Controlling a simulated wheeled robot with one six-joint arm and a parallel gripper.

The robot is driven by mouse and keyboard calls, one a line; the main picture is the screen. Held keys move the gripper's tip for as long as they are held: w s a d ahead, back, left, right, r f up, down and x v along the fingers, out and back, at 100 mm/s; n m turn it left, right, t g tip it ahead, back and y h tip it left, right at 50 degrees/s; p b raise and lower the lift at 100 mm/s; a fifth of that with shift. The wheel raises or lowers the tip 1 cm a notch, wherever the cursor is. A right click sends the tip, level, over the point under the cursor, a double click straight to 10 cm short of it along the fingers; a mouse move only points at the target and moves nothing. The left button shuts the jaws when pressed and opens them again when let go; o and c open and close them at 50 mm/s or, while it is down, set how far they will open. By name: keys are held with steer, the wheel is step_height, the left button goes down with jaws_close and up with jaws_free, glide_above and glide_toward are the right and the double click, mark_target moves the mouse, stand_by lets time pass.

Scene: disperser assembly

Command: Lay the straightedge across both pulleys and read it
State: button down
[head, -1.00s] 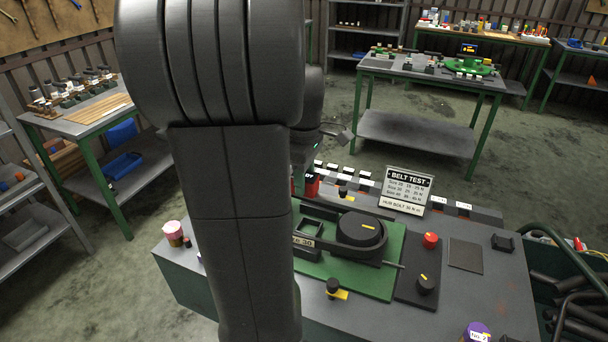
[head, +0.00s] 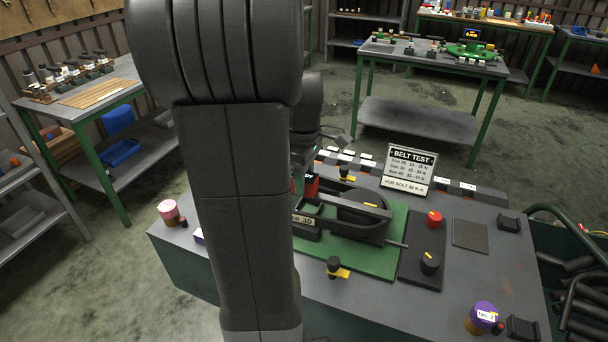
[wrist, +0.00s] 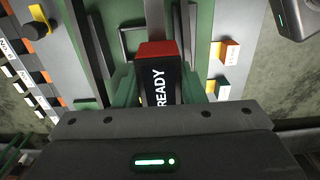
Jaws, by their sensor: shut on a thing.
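My gripper (wrist: 160,102) is shut on a dark block with a red end and the word READY, which I take to be the handle of the straightedge (wrist: 161,80). In the head view my arm hides the gripper, but a red-and-black end shows beside it. A long dark bar, apparently the straightedge (head: 345,198), runs from there over the round dark pulley (head: 358,209) with a yellow mark. Whether it touches the pulley, I cannot tell. The second pulley is hidden behind my arm. The pulleys' green base plate (head: 385,262) lies on the grey bench.
A BELT TEST sign (head: 408,168) stands behind the plate. A red knob (head: 434,219) and black knob (head: 430,263) sit at its right. A black-and-yellow knob (head: 335,268) is in front. A purple No. 2 pot (head: 481,316) stands front right, a pink-lidded pot (head: 170,212) at left.

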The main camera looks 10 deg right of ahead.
steer(key=shift+f, duration=0.25)
steer(key=c, duration=0.8)
jaws_free()
steer(key=shift+c, duration=0.2)
step_height(320, 180, up, 14)
steer(key=shift+f, duration=0.2)
step_height(320, 180, down, 13)
steer(key=shift+r, duration=0.3)
